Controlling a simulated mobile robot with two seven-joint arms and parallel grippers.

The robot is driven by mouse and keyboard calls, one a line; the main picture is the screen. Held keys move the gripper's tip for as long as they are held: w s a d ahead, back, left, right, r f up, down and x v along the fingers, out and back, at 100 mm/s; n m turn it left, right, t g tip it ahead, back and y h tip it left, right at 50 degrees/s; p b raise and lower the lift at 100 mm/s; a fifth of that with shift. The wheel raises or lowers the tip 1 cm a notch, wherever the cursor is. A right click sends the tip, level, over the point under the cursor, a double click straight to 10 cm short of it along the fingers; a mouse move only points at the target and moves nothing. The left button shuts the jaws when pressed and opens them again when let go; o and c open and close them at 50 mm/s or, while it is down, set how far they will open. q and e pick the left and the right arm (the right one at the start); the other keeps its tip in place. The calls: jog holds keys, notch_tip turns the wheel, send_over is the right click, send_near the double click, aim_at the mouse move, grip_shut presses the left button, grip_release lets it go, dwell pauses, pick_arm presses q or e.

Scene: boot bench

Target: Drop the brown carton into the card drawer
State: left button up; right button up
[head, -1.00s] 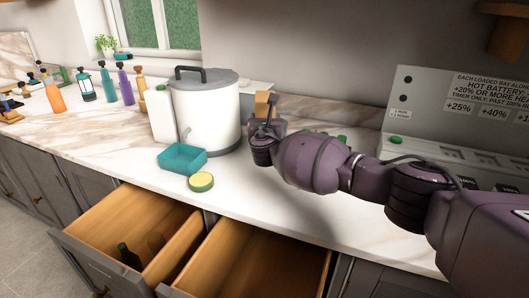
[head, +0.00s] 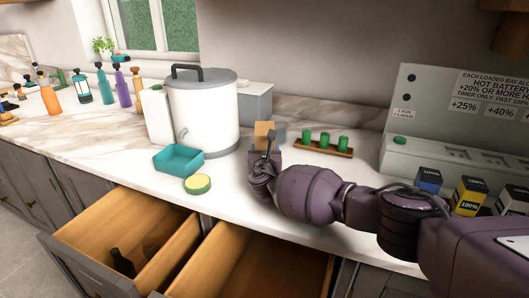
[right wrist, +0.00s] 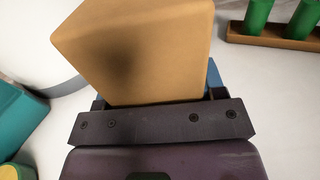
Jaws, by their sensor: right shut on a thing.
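The brown carton (head: 263,133) is in my right gripper (head: 263,158), above the counter to the right of the white pot. In the right wrist view the carton (right wrist: 135,50) rises tilted from between the jaws of the gripper (right wrist: 155,105), which are shut on it. Two drawers stand open below the counter. The left drawer (head: 180,247) holds dark bottle shapes; the right drawer (head: 270,255) shows a bare wooden inside. I see no label telling which is the card drawer. My left gripper is not in view.
A teal tray (head: 178,160) and a yellow-green sponge (head: 197,184) lie near the counter's front edge. The white pot (head: 205,118) stands behind them. A wooden rack with green cylinders (head: 323,146) and several battery boxes (head: 468,195) are to the right.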

jog(key=shift+f, duration=0.15)
jog(key=o, duration=0.9)
